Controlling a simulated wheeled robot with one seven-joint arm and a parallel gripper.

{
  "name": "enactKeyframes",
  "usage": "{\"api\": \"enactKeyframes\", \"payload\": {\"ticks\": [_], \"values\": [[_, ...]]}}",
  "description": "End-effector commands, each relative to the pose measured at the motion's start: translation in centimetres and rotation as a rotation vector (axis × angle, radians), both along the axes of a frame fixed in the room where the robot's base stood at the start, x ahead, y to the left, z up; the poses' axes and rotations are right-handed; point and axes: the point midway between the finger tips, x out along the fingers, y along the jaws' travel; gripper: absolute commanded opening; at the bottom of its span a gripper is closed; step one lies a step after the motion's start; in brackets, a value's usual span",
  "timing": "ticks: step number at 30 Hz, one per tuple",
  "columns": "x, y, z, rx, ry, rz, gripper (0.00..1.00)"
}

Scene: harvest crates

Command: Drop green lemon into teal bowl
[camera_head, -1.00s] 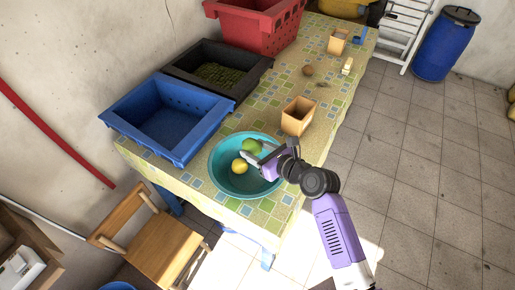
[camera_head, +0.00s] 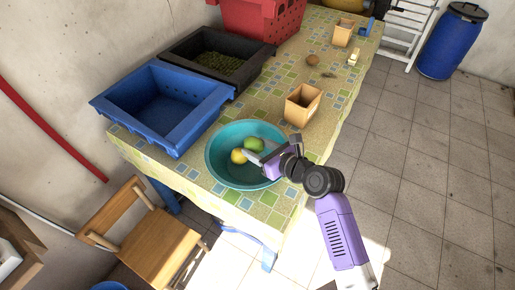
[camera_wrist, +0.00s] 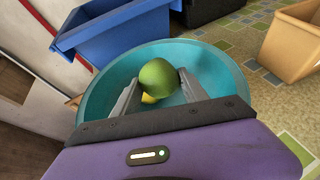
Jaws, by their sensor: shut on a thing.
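The green lemon (camera_head: 254,145) is held between the fingers of my gripper (camera_head: 257,157). It also shows between the fingertips in the wrist view (camera_wrist: 158,80). The gripper is shut on it, over the inside of the teal bowl (camera_head: 216,170). How far the lemon is above the bowl's floor is hard to tell. A yellow lemon (camera_head: 238,156) lies in the bowl, left of the green one. In the wrist view the yellow lemon (camera_wrist: 149,99) is mostly hidden below the green one.
A blue crate (camera_head: 152,118) stands left of the bowl, with a black crate (camera_head: 205,62) and a red crate (camera_head: 268,22) behind. A tan square pot (camera_head: 301,106) stands to the right. A wooden chair (camera_head: 150,235) is by the table's front edge.

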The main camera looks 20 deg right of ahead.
Motion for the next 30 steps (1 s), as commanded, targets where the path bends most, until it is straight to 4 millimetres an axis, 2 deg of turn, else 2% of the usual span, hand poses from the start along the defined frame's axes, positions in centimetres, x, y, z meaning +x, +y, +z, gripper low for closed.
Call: {"api": "enactKeyframes", "payload": {"ticks": [4,5,8,9,20,30], "values": [[0.0,0.0,0.1,0.000,-0.001,0.000,0.07],[0.0,0.0,0.1,0.000,-0.001,0.000,0.53],[0.0,0.0,0.1,0.000,-0.001,0.000,0.72],[0.0,0.0,0.1,0.000,-0.001,0.000,0.76],[-0.4,-0.1,0.2,0.001,0.000,0.000,0.76],[-4.9,-1.6,2.1,0.001,0.000,-0.001,0.76]]}}
